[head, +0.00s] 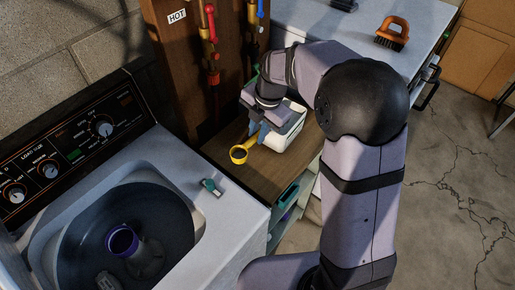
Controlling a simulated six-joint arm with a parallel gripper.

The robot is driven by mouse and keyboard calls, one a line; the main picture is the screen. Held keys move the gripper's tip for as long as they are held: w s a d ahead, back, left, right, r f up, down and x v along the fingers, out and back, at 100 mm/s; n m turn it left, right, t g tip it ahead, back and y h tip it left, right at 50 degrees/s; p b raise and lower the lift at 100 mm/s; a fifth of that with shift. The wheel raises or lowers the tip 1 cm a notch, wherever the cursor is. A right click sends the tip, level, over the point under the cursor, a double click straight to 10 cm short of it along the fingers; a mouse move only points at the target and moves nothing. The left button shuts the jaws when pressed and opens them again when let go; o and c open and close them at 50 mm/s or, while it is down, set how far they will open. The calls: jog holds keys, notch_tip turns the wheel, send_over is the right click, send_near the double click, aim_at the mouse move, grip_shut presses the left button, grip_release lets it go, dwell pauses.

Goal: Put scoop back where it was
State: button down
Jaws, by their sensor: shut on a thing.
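A yellow scoop (239,154) shows in the head view, above or at the brown wooden shelf top. My gripper (257,136) is shut on the scoop's handle, with the scoop's cup out to the left of the fingers. A white container (287,131) stands on the shelf top just right of my gripper. My wrist hides part of the container and its top. I cannot tell whether the scoop touches the shelf top or is held a little above it.
A washer with an open drum (120,230) is at the left; a small teal object (211,187) lies on its top. Pipes with red and yellow valves (211,30) rise behind. A white appliance (340,22) with an orange brush (392,34) stands at the back right. The front shelf top (262,182) is bare.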

jog(key=shift+f+p, duration=1.1)
jog(key=shift+f, duration=3.35)
jog(key=shift+f, duration=0.25)
jog(key=c, duration=1.7)
grip_release()
jog(key=shift+r, duration=0.1)
jog(key=shift+o, duration=0.2)
jog(key=shift+r, duration=0.15)
